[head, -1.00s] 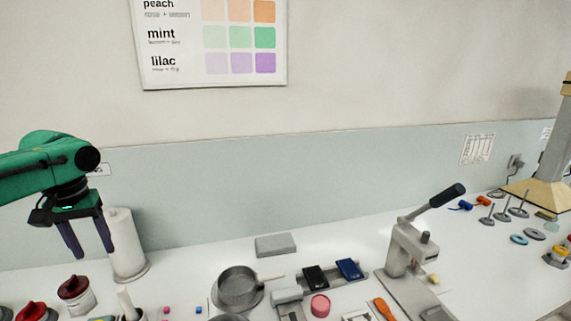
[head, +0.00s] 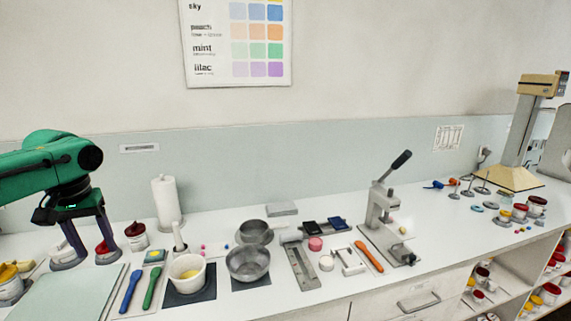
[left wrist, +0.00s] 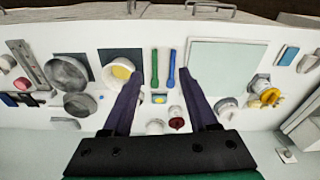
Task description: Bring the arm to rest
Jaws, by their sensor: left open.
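My left arm is green and comes in from the left of the head view. Its gripper (head: 88,262) has two dark fingers spread apart with nothing between them, above the left part of the bench. In the left wrist view the fingers (left wrist: 158,80) are also wide apart, over the white bench top. Behind and below them are a white bowl (left wrist: 117,72), a blue tool (left wrist: 171,70) and a green tool (left wrist: 154,68). How high the fingertips are above the bench is hard to tell. My right gripper is not in view.
Near the gripper are a red-lidded jar (head: 136,236), a paper roll (head: 166,205) and a pale board (head: 75,295). Steel pans (head: 247,263) and a lever press (head: 380,208) stand further right. The bench's right front has open shelves (head: 510,290).

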